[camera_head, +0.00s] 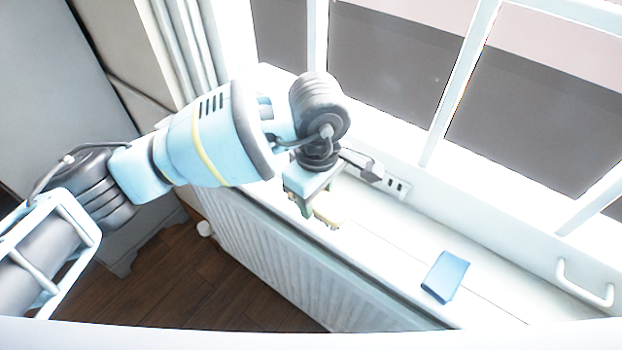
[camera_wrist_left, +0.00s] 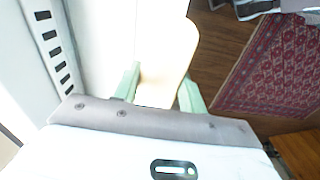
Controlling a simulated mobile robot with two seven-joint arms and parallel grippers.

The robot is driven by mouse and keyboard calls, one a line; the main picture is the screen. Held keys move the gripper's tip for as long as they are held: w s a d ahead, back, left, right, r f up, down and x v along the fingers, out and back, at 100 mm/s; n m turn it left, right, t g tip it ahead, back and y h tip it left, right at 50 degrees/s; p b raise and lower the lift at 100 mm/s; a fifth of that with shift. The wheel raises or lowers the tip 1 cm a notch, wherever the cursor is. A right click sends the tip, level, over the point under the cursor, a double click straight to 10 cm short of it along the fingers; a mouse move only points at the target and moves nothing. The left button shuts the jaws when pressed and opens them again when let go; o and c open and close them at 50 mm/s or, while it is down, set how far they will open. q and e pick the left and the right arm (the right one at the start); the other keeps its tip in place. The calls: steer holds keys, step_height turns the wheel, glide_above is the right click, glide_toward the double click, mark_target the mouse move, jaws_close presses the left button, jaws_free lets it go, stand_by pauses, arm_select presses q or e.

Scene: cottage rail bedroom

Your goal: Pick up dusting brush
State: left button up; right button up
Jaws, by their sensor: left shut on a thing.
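The dusting brush (camera_head: 329,212) shows in the head view as a small pale tan piece at the fingertips of my left gripper (camera_head: 316,207), over the white window sill. In the left wrist view the brush (camera_wrist_left: 168,55) is a pale cream, rounded shape between the two green fingers of my left gripper (camera_wrist_left: 160,92). The left gripper is shut on it. Most of the brush is hidden by the gripper in the head view, and I cannot tell whether it touches the sill. My right gripper is not in view.
A blue box-like object (camera_head: 445,276) lies on the sill (camera_head: 385,235) to the right. A white radiator (camera_head: 290,262) stands below the sill. The window (camera_head: 440,130) is behind, with a white handle (camera_head: 585,288) at right. A red patterned rug (camera_wrist_left: 275,70) lies on the wooden floor.

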arm_select(q)
steer(key=s+d+r, duration=0.1)
steer(key=s+d, duration=0.1)
steer(key=s, duration=0.8)
steer(key=shift+s, duration=0.3)
steer(key=shift+d, duration=0.1)
